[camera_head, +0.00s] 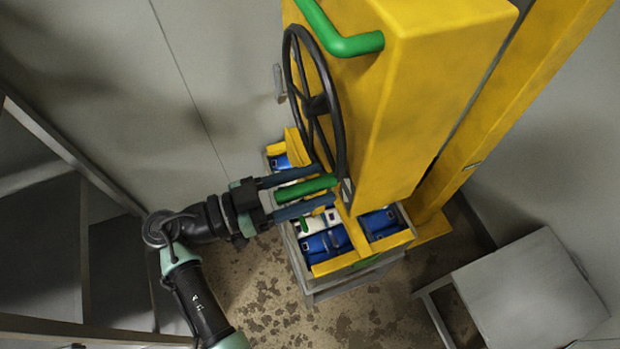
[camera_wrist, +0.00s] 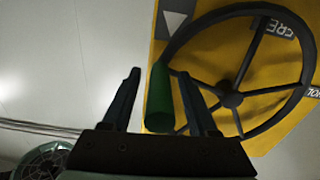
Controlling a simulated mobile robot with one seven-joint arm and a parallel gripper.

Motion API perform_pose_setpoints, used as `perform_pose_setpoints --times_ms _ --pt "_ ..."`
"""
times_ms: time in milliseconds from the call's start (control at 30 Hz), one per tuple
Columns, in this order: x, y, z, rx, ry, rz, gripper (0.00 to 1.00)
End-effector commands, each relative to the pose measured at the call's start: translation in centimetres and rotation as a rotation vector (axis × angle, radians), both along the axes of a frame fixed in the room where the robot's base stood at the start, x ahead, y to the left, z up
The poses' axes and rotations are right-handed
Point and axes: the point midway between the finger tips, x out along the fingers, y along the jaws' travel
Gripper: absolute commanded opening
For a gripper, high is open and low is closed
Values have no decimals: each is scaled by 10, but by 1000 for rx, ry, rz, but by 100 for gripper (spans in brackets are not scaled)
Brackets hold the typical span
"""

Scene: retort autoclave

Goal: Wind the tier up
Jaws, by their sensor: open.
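A black handwheel (camera_head: 303,95) stands on the side of a yellow housing (camera_head: 435,90); the wheel also shows in the wrist view (camera_wrist: 306,72). A green crank handle (camera_head: 305,188) sticks out from the wheel's lower rim. My gripper (camera_head: 322,186) is open, with one finger on each side of the green handle. In the wrist view the handle (camera_wrist: 159,98) lies between the two fingers, closer to the right one. Whether a finger touches it I cannot tell. Below the housing, a tier (camera_head: 345,265) with a yellow frame holds several blue and white containers.
A grey table (camera_head: 530,295) stands at the lower right. A dark shelf frame (camera_head: 75,160) is at the left. Bare floor (camera_head: 262,300) shows in front of the tier.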

Motion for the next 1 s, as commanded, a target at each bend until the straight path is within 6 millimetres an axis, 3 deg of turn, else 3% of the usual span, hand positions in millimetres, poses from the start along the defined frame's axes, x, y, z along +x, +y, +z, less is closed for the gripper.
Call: perform_pose_setpoints --times_ms 133,467,1000 --pt "0 0 0 0 1 0 60" --pt "0 0 0 0 1 -1 0" --pt "0 0 0 0 0 -1 0"
